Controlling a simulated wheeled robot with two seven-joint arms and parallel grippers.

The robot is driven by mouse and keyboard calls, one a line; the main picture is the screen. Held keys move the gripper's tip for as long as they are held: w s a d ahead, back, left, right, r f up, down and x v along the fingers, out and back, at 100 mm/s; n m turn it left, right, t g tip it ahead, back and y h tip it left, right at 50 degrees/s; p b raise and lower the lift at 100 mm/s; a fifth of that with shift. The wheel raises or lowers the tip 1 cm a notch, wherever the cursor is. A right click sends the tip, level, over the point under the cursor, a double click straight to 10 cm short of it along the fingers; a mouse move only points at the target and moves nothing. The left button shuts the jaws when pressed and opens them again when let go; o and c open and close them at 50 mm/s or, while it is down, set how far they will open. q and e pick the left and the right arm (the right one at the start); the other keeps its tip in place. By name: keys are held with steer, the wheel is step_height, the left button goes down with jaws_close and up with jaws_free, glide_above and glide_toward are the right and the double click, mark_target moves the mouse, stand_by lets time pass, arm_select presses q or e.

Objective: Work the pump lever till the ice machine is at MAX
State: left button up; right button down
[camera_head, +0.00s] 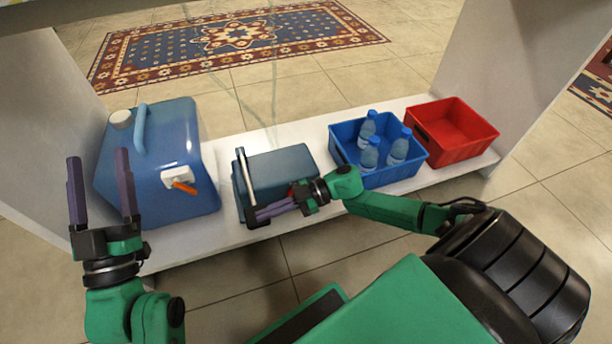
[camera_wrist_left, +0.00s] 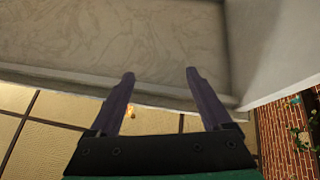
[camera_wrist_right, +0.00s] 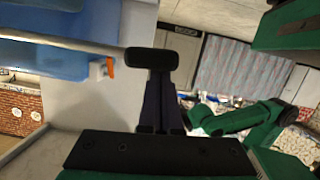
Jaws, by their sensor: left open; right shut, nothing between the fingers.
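A dark blue-grey box (camera_head: 280,168), which I take for the ice machine, sits on the white shelf. A pale bar with dark ends (camera_head: 246,178), which looks like its lever, stands along its left side. My right gripper (camera_head: 257,214) is shut and empty at the box's front, by the bar's lower end. In the right wrist view a black rounded piece (camera_wrist_right: 165,57) lies across the fingertips; I cannot tell whether they touch. A small red spot shows behind the right gripper; no MAX mark is readable. My left gripper (camera_head: 98,157) is open and empty, left of the box.
A large blue container (camera_head: 165,150) with an orange tap (camera_head: 185,187) stands left of the box, close to my left gripper. A blue crate (camera_head: 400,178) with several bottles and an empty red crate (camera_head: 452,130) stand right. White side walls close the shelf (camera_head: 185,238).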

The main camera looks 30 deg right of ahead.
arm_select(q)
step_height(320, 180, down, 17)
steer(key=s+d+n+g+y+p, duration=0.1)
steer(key=s+d+g+y+p, duration=0.1)
steer(key=g, duration=0.3)
steer(key=s+f+g+p, duration=0.1)
steer(key=s+f+g, duration=0.5)
steer(key=s+f, duration=0.4)
step_height(320, 180, down, 4)
steer(key=shift+s+d+f+n+y, duration=0.25)
steer(key=shift+s+d+n+y, duration=0.05)
steer(key=shift+n, duration=0.1)
arm_select(e)
steer(key=v, duration=1)
steer(key=shift+s+r, duration=0.15)
steer(key=shift+r, duration=0.1)
